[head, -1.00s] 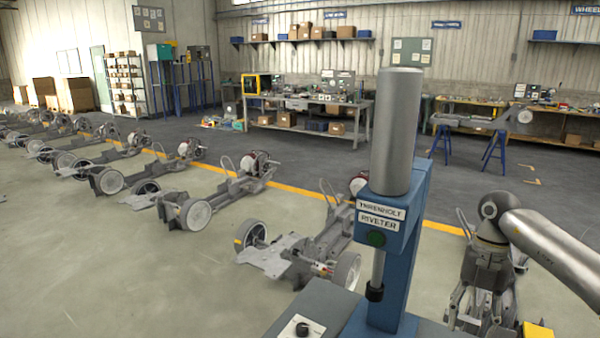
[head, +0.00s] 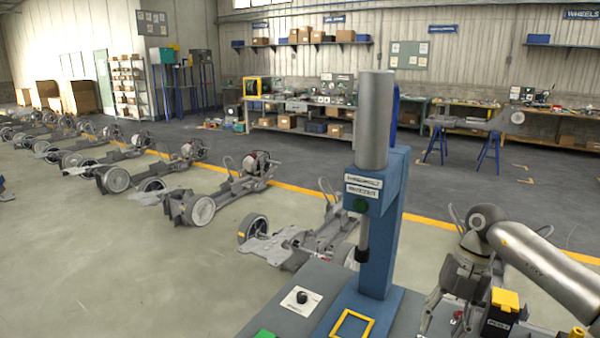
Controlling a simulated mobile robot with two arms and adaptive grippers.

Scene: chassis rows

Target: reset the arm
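My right arm (head: 550,258) comes in from the right edge. It bends at a round grey joint, and my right gripper (head: 449,318) hangs downward beside the riveter. Its fingers look spread apart, with nothing seen held between them; the tips are near the bottom edge and partly hard to make out. My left gripper is not in view.
A blue riveter press (head: 385,215) with a grey cylinder stands close in front, on a grey bench with a yellow square outline. A yellow-topped dark box (head: 500,315) is right of the gripper.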

